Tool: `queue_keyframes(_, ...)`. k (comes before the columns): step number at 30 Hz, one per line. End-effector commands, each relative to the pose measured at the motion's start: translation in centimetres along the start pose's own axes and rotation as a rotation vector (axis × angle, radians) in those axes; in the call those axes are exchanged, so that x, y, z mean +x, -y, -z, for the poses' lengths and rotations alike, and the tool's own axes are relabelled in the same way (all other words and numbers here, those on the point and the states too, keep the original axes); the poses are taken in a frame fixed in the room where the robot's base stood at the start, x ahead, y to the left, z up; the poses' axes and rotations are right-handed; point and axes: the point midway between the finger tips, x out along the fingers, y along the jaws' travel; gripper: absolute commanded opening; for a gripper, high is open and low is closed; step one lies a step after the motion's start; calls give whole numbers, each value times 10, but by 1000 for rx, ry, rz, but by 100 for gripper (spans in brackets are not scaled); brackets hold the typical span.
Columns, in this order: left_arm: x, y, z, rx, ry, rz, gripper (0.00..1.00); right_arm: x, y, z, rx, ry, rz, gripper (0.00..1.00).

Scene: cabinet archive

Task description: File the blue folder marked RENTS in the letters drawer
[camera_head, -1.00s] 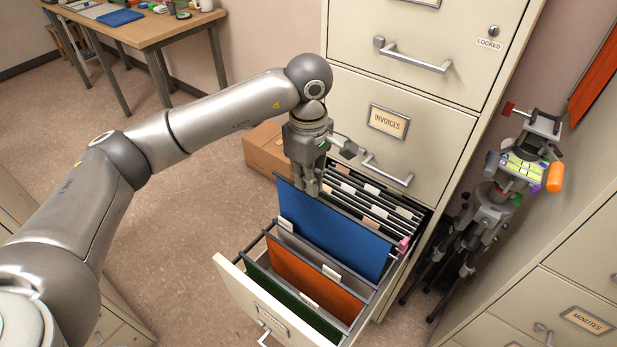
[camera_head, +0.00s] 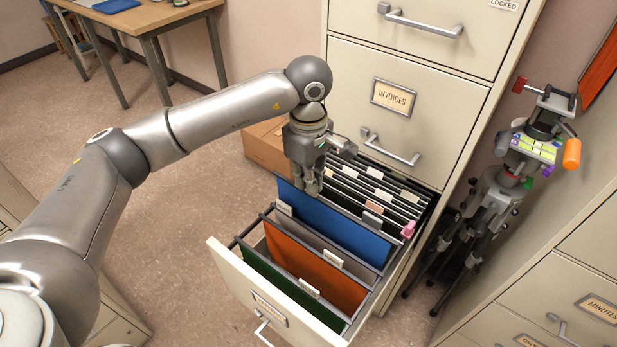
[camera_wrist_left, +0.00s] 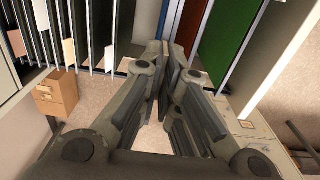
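The blue folder (camera_head: 340,228) stands upright in the open bottom drawer (camera_head: 285,318), between grey dividers. No RENTS mark is readable on it. My left gripper (camera_head: 313,190) is at the folder's upper left corner, fingers pointing down. In the left wrist view, the fingers (camera_wrist_left: 172,62) are closed together with a thin strip of the blue folder (camera_wrist_left: 164,18) between their tips. The folder's lower part is hidden by the divider in front. The drawer's front label is too small to read. My right gripper is not in view.
An orange folder (camera_head: 315,268) and a green folder (camera_head: 290,288) stand nearer the drawer front; several tabbed files are behind. The INVOICES drawer (camera_head: 393,97) above is shut. A cardboard box (camera_head: 262,148) sits left, a tripod-like stand (camera_head: 490,205) right. Floor left is clear.

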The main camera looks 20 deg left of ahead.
Motion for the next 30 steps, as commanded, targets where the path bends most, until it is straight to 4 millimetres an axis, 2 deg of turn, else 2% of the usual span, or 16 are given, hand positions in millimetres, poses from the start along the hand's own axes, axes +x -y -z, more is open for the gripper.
queue_keyframes(30,69,0,0,-1,0,-1,0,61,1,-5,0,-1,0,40)
